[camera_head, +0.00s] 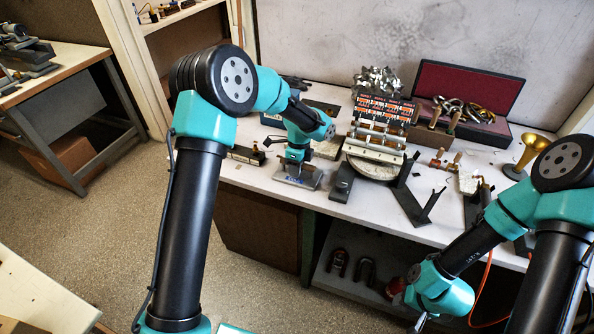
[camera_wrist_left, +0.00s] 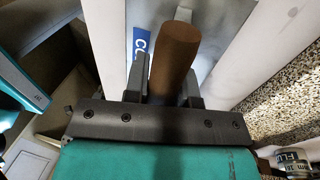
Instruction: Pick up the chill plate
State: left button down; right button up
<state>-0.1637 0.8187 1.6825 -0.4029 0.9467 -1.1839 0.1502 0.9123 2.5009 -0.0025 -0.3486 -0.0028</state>
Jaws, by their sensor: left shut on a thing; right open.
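The chill plate (camera_head: 309,181) is a flat grey metal plate at the front left edge of the white bench. In the left wrist view the plate (camera_wrist_left: 212,45) shows a blue label with white letters, partly hidden. A thick brown cylindrical handle (camera_wrist_left: 174,60) stands up from it. My left gripper (camera_head: 295,168) is above the plate, its fingers (camera_wrist_left: 165,88) shut on this handle from both sides. I cannot tell whether the plate touches the bench. My right gripper (camera_head: 420,322) is open, low in front of the bench, far from the plate.
A round stand with an orange-and-black stack (camera_head: 384,108) is right of the plate, beside dark brackets (camera_head: 413,203). A red-lined case (camera_head: 468,88) and a brass bell (camera_head: 530,150) are farther right. Clamps (camera_head: 338,262) lie on the lower shelf.

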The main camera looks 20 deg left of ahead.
pick_arm(q)
jog(key=shift+r, duration=1.25)
jog(key=shift+s+d+r, duration=0.15)
jog(key=shift+s+r, duration=0.3)
jog(key=shift+r, duration=0.15)
jog(key=s+d+r, duration=0.1)
jog(key=s+d, duration=0.3)
jog(key=s, duration=1)
jog(key=shift+s+r, duration=0.15)
jog(key=shift+s, duration=0.1)
jog(key=shift+d, duration=0.1)
